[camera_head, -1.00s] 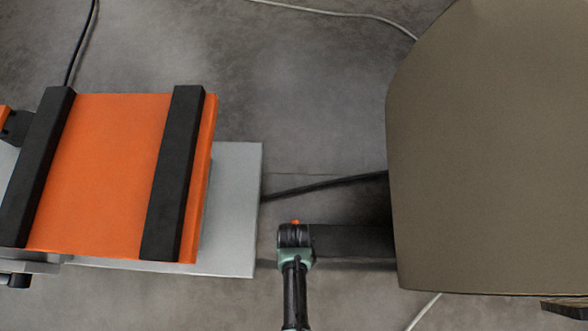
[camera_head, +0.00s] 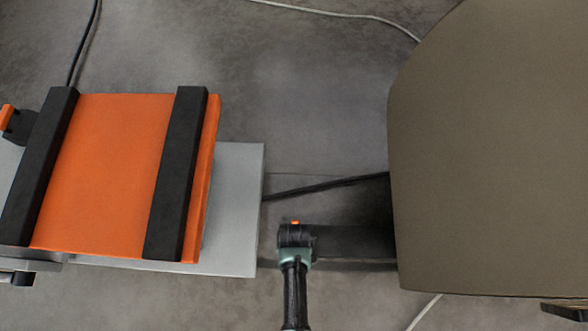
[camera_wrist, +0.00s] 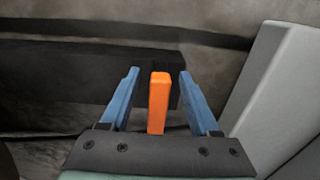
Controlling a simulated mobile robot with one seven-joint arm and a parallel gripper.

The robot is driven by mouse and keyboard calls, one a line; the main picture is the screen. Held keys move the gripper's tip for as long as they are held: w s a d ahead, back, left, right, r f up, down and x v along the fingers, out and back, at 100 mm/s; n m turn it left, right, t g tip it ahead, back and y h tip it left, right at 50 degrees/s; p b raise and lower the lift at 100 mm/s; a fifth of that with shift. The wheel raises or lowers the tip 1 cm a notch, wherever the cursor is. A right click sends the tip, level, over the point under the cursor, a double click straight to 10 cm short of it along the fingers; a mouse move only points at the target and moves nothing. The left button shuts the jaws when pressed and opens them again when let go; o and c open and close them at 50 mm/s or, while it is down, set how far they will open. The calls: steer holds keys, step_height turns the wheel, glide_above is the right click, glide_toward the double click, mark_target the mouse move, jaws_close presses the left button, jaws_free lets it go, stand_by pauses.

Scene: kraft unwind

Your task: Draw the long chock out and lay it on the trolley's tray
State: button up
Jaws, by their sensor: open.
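The long chock (camera_head: 350,243) appears as a dark bar running from my gripper toward the brown roll, its far end hidden under the roll. In the wrist view its dark body (camera_wrist: 85,72) lies across the picture, with an upright orange tab (camera_wrist: 158,100) in front. My gripper (camera_wrist: 158,73) is open, its blue fingers on either side of the tab with gaps showing. In the head view my gripper (camera_head: 295,236) is at the bar's left end, with a bit of orange above it. An orange deck with two black strips (camera_head: 110,170), apparently the trolley's tray, stands at left.
The big brown roll (camera_head: 490,150) fills the right side. A pale grey plate (camera_head: 235,200) extends below the orange deck. A dark cable (camera_head: 325,186) crosses the floor. A light grey block (camera_wrist: 265,90) stands close at right in the wrist view. Upper-middle floor is clear.

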step_height(320, 180, up, 12)
steer(key=p, duration=0.8)
steer(key=shift+r+p, duration=0.2)
steer(key=shift+p, duration=0.1)
steer(key=shift+w, duration=0.1)
